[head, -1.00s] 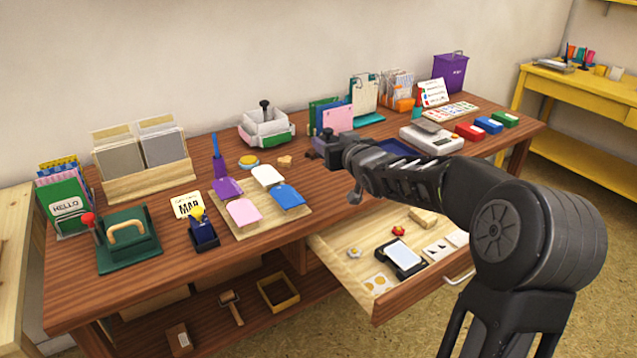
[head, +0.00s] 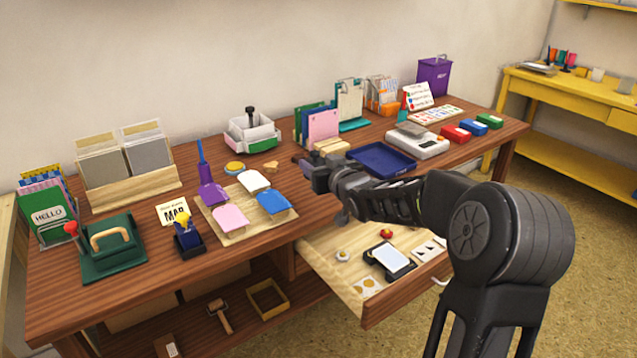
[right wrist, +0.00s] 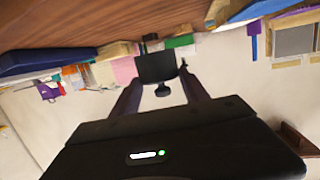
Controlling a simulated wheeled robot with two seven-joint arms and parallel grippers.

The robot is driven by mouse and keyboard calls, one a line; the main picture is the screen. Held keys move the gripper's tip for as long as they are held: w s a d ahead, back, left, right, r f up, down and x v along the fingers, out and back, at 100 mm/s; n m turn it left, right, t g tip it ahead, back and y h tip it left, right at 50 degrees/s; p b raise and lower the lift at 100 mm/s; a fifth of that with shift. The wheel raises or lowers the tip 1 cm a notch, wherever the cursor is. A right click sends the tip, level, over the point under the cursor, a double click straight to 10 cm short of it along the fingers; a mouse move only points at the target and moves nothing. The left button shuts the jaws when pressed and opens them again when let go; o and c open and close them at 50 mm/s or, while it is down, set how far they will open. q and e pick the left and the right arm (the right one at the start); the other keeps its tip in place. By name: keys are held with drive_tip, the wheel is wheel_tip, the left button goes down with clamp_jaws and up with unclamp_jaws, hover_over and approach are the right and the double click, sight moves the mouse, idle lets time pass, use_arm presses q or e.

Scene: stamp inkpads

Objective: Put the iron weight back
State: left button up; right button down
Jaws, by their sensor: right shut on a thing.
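My right gripper (head: 318,178) is above the table, just right of the blue stamp plate (head: 273,201). In the right wrist view my right gripper (right wrist: 158,80) is shut on a dark block with a small round knob, which looks like the iron weight (right wrist: 156,66). That view is upside down, so the knob points up. The weight seems clear of the table. In the head view the weight is hard to tell apart from the dark gripper. My left gripper is not in view.
An open drawer (head: 352,289) holds a black inkpad (head: 390,258) and small pieces. A dark blue tray (head: 381,160) and a white scale (head: 417,141) stand behind my arm. A white box (head: 252,134) with a black knob stands at the back.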

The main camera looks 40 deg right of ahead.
drive_tip(key=shift+r, duration=0.15)
drive_tip(key=shift+f+b, duration=0.55)
drive_tip(key=shift+f, duration=1.9)
drive_tip(key=shift+f, duration=0.15)
drive_tip(key=c, duration=0.6)
unclamp_jaws()
drive_tip(key=shift+f, duration=0.15)
